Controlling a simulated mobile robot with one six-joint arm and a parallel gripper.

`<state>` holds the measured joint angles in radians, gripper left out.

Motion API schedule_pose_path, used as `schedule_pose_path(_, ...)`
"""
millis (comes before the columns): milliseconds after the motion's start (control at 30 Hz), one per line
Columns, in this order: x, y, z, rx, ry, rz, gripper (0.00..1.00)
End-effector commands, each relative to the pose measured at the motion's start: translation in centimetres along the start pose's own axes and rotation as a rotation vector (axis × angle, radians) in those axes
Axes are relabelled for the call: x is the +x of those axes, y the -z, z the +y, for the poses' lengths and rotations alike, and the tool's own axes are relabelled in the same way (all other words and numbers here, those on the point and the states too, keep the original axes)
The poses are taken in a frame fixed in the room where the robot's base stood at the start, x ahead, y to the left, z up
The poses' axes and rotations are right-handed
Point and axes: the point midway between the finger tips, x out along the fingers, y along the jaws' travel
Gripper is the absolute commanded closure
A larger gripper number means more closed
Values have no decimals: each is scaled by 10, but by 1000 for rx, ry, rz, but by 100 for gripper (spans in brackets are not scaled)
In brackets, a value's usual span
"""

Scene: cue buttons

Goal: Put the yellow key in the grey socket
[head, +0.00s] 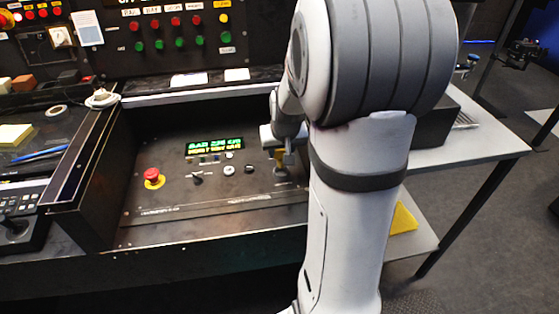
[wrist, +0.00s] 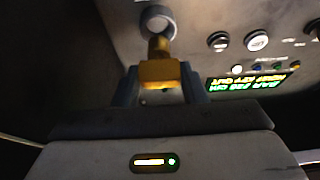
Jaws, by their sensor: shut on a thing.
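The yellow key (wrist: 160,73) is between the two fingers of my gripper (wrist: 160,88) in the wrist view, and the gripper is shut on it. The key's narrow end points at the round grey socket (wrist: 157,18) and overlaps its lower edge in that view. I cannot tell whether the key's end is inside the socket or just in front of it. In the head view my gripper (head: 278,153) is low over the right part of the panel, just above the grey socket (head: 282,172). My arm hides part of this area.
A red button (head: 152,175) with a yellow base is at the panel's left. A lit green and yellow display (head: 214,145) and several knobs lie left of my gripper. A raised side wall (head: 85,180) bounds the panel on the left. The panel's front strip is clear.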

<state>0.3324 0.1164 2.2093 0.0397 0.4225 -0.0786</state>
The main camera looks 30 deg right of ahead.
Motion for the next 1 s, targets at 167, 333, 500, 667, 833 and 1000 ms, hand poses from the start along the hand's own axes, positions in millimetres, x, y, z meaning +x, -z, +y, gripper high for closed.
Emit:
schedule_pose_path(167,26,-11,-1,0,1,-3,88)
schedule_pose_path(333,29,-12,-1,-1,1,0,88)
schedule_pose_path(500,31,-13,-1,-2,1,0,88)
schedule_pose_path(667,32,-14,-1,-2,1,-1,56)
schedule_pose_path(833,32,-14,-2,-3,1,-1,42)
schedule_pose_path(1000,32,-14,-2,-3,1,-1,40)
